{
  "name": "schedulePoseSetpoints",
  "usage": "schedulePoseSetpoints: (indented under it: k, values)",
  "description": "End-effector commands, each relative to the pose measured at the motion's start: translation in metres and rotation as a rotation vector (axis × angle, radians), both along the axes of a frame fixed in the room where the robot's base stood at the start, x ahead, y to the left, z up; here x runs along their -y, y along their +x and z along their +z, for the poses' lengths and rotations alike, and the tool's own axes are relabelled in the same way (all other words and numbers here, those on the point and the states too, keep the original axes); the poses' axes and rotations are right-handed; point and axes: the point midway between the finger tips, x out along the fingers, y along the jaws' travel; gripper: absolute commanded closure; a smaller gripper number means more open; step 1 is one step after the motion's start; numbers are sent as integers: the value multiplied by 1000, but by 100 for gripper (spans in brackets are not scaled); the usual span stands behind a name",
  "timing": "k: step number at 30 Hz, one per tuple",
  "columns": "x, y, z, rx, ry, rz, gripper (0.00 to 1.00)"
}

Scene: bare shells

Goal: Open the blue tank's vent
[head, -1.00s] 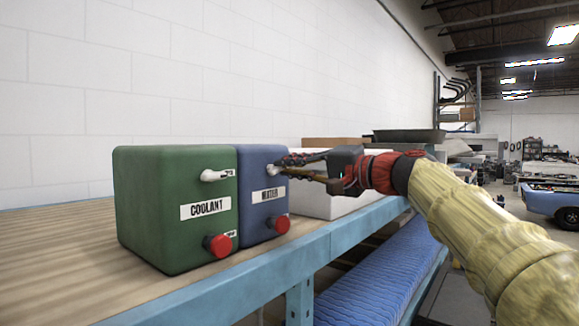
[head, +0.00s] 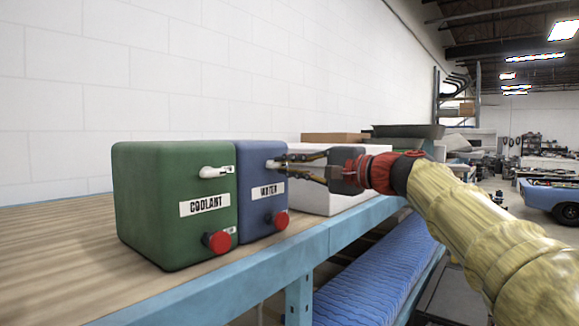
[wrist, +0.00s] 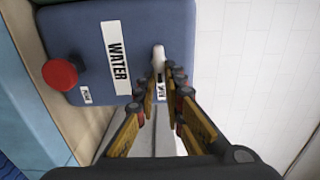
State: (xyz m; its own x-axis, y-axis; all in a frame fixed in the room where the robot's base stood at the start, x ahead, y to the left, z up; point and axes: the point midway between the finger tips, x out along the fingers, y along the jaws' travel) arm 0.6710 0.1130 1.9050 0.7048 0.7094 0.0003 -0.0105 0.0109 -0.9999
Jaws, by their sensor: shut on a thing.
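The blue tank (head: 254,215) carries a "WATER" label and stands on the bench, right of a green tank. It also shows in the wrist view (wrist: 75,35). Its white vent handle (wrist: 158,58) is high on the front face, and its upper end shows between my fingertips in the wrist view. In the head view a bit of the handle (head: 273,164) shows at the fingertips. My gripper (head: 283,168) is shut on the handle; the fingers cover part of it. A red knob (head: 280,220) sits low on the same face. A small label beside the handle is partly hidden.
The green tank (head: 160,205), labelled "COOLANT", has its own white handle (head: 215,172) and red knob (head: 217,243). A white box (head: 325,200) stands right of the blue tank, behind my gripper. The blue bench edge (head: 320,243) runs in front. The bench at left is clear.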

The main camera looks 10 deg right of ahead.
Motion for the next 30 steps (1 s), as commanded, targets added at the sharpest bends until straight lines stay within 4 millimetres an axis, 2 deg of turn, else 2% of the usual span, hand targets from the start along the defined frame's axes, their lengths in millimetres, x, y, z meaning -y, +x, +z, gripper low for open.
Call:
schedulePoseSetpoints:
  k: [3, 4, 13, 23, 30]
  values:
    - [1, 1, -2, -3, 0, -1, 100]
    - [1, 1, -2, -3, 0, -1, 88]
    - [0, 1, -1, -1, -1, 0, 71]
    - [2, -1, -1, 0, -1, 0, 71]
    - [25, -24, 0, 1, -1, -4, 71]
